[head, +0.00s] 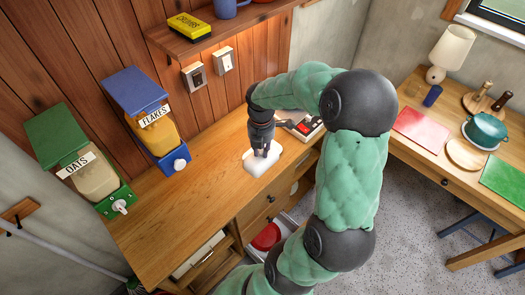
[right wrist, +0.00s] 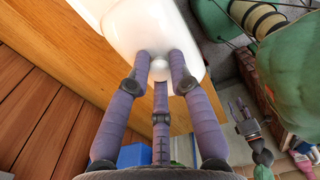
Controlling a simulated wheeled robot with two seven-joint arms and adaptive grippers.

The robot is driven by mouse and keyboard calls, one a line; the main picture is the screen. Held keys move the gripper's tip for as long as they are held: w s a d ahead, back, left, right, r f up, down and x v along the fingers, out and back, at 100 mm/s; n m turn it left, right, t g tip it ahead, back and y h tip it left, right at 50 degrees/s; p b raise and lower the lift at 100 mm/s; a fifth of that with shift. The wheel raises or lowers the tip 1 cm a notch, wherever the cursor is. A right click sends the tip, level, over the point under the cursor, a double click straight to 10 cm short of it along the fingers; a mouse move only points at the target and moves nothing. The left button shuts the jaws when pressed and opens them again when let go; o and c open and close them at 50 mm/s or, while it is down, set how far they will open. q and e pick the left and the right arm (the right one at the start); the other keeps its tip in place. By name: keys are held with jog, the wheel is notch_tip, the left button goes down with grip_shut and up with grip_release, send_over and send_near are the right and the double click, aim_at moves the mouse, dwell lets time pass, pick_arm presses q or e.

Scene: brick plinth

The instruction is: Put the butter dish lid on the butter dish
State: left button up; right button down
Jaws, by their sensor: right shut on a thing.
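My right gripper (head: 263,150) points down over the desk, its fingers shut around the small round knob on top of the white butter dish lid (head: 260,164). In the right wrist view the fingers (right wrist: 160,72) close around the knob, and the glossy white lid (right wrist: 145,25) fills the top. In the head view the white piece is at or just above the wooden desk top.
The blue FLAKES dispenser (head: 147,115) and green OATS dispenser (head: 85,160) stand left on the desk (head: 200,190). A grey device with red (head: 308,124) lies behind my right arm. A shelf (head: 215,35) overhangs the back. The desk's front-left is clear.

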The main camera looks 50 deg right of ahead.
jog(key=shift+w+d+f+b, duration=0.3)
jog(key=shift+w+d+f, duration=0.95)
jog(key=shift+d+f, duration=0.65)
jog(key=shift+w+d+f+b, duration=0.35)
jog(key=shift+w+d+f, duration=1)
jog(key=shift+f, duration=0.85)
jog(key=shift+w+d+f+b, duration=0.3)
jog(key=shift+w+d+f, duration=0.8)
jog(key=shift+d+f, duration=0.85)
jog(key=shift+a+f, duration=0.15)
jog(key=shift+f, duration=0.15)
jog(key=c, duration=1.1)
grip_release()
notch_tip(320, 180, up, 12)
jog(key=shift+r+p, duration=0.2)
jog(key=shift+p, duration=0.65)
